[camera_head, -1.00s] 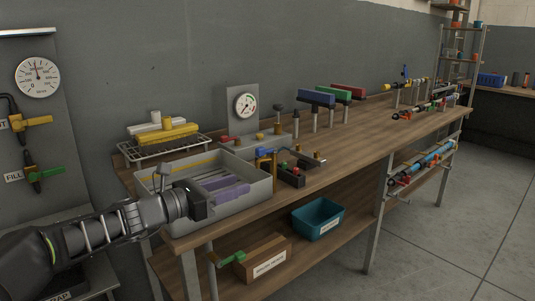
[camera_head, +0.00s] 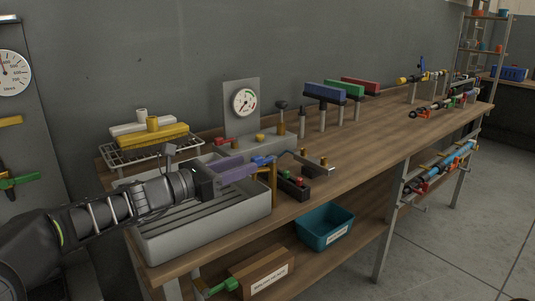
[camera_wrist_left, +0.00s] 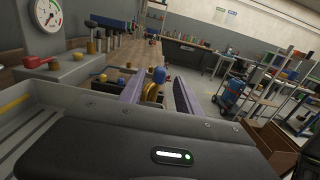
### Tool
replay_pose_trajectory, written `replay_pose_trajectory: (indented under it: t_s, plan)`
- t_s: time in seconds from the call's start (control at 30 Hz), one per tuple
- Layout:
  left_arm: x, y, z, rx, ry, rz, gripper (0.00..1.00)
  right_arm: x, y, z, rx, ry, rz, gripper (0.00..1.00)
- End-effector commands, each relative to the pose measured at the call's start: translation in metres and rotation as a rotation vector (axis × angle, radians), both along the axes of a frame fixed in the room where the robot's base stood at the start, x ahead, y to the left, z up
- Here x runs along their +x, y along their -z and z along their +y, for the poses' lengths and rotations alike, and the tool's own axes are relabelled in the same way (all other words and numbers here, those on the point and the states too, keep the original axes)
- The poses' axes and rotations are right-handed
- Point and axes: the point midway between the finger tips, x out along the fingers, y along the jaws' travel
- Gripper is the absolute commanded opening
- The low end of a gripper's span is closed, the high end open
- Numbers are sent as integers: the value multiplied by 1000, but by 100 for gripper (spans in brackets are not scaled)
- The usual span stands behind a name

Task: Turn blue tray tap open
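The blue-handled tap (camera_head: 262,161) stands on a brass pipe at the right edge of the grey slatted tray (camera_head: 205,236). My left gripper (camera_head: 240,169) reaches over the tray from the left, its lilac fingers close to the blue handle. In the left wrist view my left gripper (camera_wrist_left: 162,93) is open, with a clear gap between its two fingers. The blue handle (camera_wrist_left: 158,74) and brass body show in this gap, toward the fingertips. Whether a finger touches the handle cannot be told. My right gripper is in neither view.
A pressure gauge (camera_head: 244,103) on a grey plate stands behind the tray. A rack with yellow and white pieces (camera_head: 153,136) is at the back left.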

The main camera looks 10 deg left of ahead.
Motion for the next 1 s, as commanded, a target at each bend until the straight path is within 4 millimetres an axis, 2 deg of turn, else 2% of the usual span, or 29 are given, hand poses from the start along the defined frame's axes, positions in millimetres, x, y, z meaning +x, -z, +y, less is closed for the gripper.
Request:
replay_pose_trajectory:
  t_s: [0.27,0.7,1.0]
  plan:
    - [4,0,-3,-1,2,1,40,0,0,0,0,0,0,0]
    - [50,0,-41,-1,2,1,40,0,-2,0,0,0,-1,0]
    - [60,0,-50,0,0,0,40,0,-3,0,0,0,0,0]
